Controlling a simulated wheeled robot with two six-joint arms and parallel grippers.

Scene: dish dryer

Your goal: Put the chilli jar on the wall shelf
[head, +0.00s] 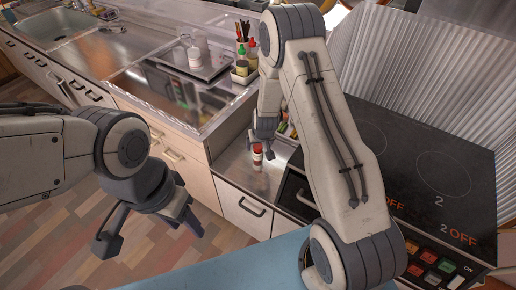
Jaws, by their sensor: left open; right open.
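A small jar (257,157) with a red lid and a pale band, which looks like the chilli jar, stands upright on the low steel counter between the sink unit and the stove. My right gripper (261,141) is open and points down at the jar's top. I cannot tell whether its fingers are around the jar or just above it. My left gripper (152,237) is open and empty over the wooden floor, in front of the cabinets. I cannot make out the wall shelf in this view.
A black stove (430,165) with control buttons is at the right. A caddy (243,74) of sauce bottles and utensils stands behind the jar, near a tray (199,65) with white containers. A sink (50,25) is at the far left. My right arm hides part of the counter.

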